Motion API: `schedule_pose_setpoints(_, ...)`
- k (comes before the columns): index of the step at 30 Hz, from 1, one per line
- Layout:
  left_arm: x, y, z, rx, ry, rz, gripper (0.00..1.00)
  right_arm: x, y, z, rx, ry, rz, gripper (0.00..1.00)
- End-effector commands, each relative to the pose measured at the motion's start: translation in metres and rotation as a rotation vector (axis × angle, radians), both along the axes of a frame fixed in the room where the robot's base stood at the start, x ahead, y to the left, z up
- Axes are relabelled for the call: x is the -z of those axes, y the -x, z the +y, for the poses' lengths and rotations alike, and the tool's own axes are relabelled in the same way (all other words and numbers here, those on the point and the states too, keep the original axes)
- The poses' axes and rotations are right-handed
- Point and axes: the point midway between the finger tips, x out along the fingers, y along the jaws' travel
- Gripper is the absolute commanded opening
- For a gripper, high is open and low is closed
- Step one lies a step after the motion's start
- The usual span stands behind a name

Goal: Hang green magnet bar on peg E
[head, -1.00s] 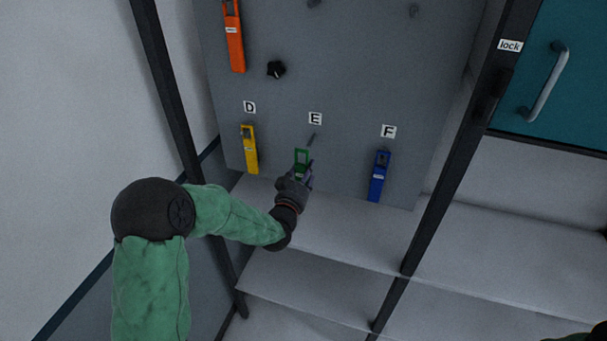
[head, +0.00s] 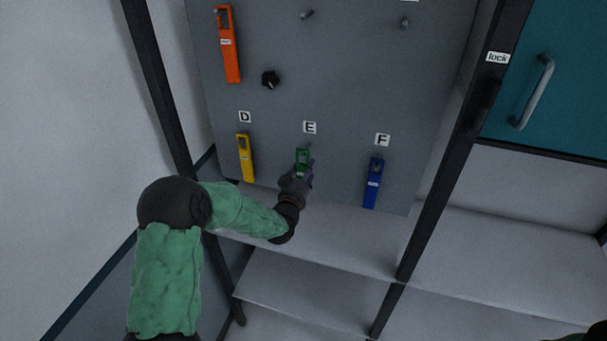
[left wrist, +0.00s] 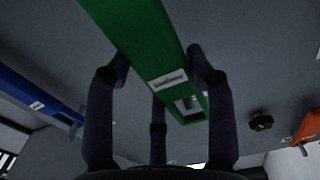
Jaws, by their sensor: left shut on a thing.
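The green magnet bar (head: 303,157) is held in my left gripper (head: 301,172), its slotted top end standing up just below the E label (head: 310,127). In the left wrist view the green bar (left wrist: 148,45) runs between the dark fingers of my left gripper (left wrist: 160,68), with its rectangular opening and a white label showing. Peg E is mostly hidden at the bar's top in the head view; I cannot tell whether it passes through the opening. My right gripper is out of view.
A yellow bar (head: 245,158) hangs under D and a blue bar (head: 373,184) under F. An orange bar (head: 229,46) and a black knob (head: 270,79) are higher on the grey panel (head: 340,80). Dark posts flank the panel; a shelf (head: 330,240) lies below.

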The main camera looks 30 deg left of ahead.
Motion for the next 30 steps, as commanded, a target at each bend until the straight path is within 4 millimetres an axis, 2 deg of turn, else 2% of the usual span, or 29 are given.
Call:
schedule_pose_setpoints(15, 0.0, -0.026, 0.006, 0.0, 0.0, -0.002, 0.16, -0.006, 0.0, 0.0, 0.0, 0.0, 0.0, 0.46)
schedule_pose_setpoints(30, 0.011, -0.037, 0.009, -0.001, -0.001, -0.003, 0.16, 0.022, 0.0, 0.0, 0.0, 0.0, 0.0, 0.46)
